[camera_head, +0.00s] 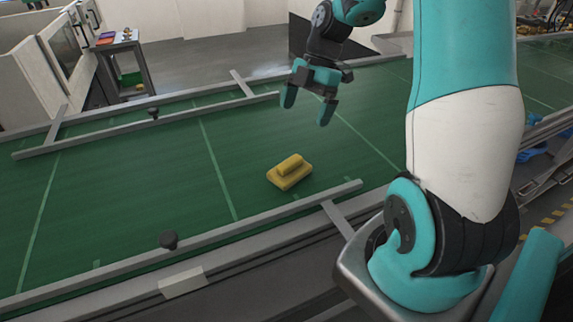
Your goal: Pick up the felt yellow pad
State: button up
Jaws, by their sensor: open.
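The yellow pad (289,177) lies on the green conveyor belt, a little right of the middle of the view. It is a flat block with a raised ridge on top, and nothing hides it. My gripper (308,108) is open and empty. Its fingers point down, and it hangs above the belt, higher in the picture than the pad and apart from it.
Metal guide rails run along the near side (235,225) and far side (215,107) of the green belt (130,190). The belt around the pad is clear. A small table (120,45) stands beyond.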

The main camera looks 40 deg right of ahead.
aim_at(291, 161)
jog(key=p+x, duration=0.1)
jog(key=x, duration=0.8)
jog(key=p+x, duration=0.1)
jog(key=x, duration=0.1)
jog(key=p+x, duration=0.1)
jog(key=shift+s+a+f, duration=0.25)
jog(key=shift+s+f, duration=0.1)
jog(key=shift+a+f, duration=0.1)
jog(key=shift+f, duration=0.35)
jog(key=c, duration=1)
